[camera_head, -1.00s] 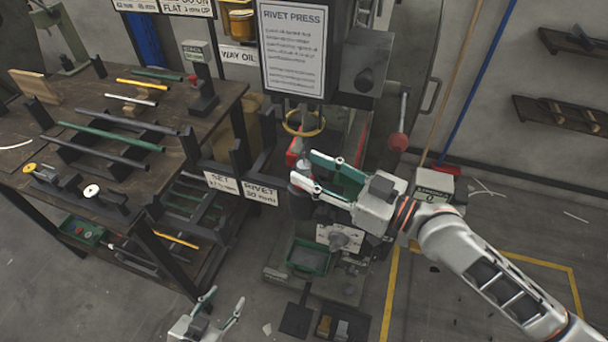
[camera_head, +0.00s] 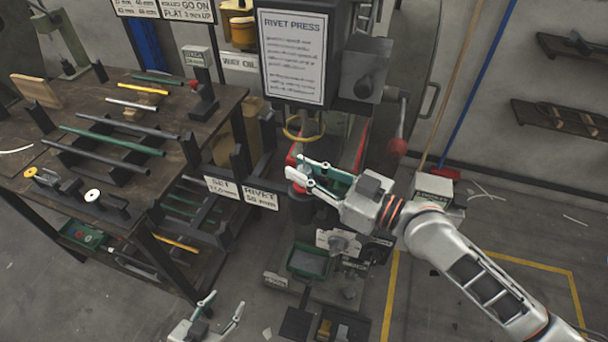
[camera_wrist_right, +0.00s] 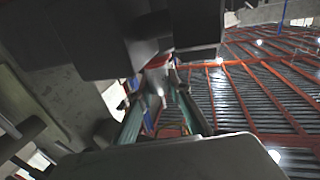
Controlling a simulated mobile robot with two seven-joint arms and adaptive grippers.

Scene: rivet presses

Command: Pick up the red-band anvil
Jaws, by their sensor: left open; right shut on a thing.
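My right gripper (camera_head: 308,178) reaches in from the right to the front of the press, below the yellow ring. Its jaws are closed around a small metal piece, apparently the red-band anvil (camera_head: 299,188); a bit of red shows there. The fingers cover much of it. In the right wrist view a pale metal part (camera_wrist_right: 157,82) shows between the green-lined fingers, dim and small. A dark round post stands just below the fingertips; I cannot tell whether the piece still touches it. My left gripper (camera_head: 222,306) is open and empty at the bottom, over the floor.
The rivet press sign (camera_head: 291,57) hangs above the work point. A red-knobbed lever (camera_head: 397,147) is to the right of it. A workbench (camera_head: 225,100) with several rods stands left. A green tray (camera_head: 308,262) sits low on the press base.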

